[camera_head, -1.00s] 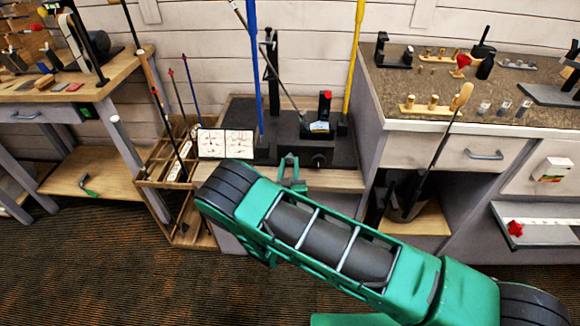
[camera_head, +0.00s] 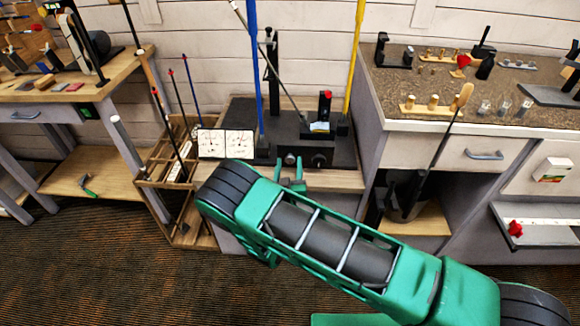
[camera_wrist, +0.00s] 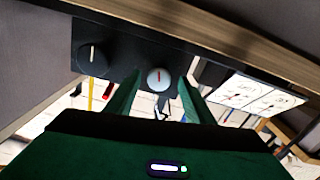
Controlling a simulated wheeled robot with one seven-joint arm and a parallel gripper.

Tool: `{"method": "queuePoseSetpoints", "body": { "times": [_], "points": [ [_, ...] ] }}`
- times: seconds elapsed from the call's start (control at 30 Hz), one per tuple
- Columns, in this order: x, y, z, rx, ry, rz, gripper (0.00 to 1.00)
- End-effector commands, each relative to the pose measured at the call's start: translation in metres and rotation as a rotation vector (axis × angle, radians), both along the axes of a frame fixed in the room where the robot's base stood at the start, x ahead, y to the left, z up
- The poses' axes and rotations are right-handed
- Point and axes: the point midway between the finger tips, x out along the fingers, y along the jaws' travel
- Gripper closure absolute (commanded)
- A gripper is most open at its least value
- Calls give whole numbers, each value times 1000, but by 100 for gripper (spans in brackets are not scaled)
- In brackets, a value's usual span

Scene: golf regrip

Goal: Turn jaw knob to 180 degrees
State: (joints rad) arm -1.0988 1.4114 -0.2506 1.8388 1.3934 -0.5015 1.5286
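A black machine base (camera_head: 340,149) sits on the low middle bench and carries two front knobs. The left knob (camera_head: 290,159) is small; in the wrist view it is pale grey with a red mark (camera_wrist: 159,77). The right knob (camera_head: 319,160) is larger and black, with a white mark line in the wrist view (camera_wrist: 93,58). Neither knob shows a label, so I cannot tell which is the jaw knob. My gripper (camera_head: 292,177) is open just in front of the small knob. In the wrist view its green fingers (camera_wrist: 158,88) stand apart on either side of that knob, with no contact visible.
White cards with dial drawings (camera_head: 225,143) stand left of the knobs. A blue shaft (camera_head: 256,75) and a yellow shaft (camera_head: 355,55) rise by the machine. The bench's wooden front edge (camera_head: 335,180) lies close to my gripper. A wooden rack (camera_head: 180,205) stands at left.

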Motion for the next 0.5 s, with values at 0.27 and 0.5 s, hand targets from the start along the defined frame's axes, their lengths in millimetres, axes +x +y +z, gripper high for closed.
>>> {"method": "queuePoseSetpoints", "body": {
  "times": [0.27, 0.5],
  "points": [
    [-7, 0, -1, -1, 2, 0, 52],
    [-46, 2, -2, -3, 4, 2, 52]
  ]
}}
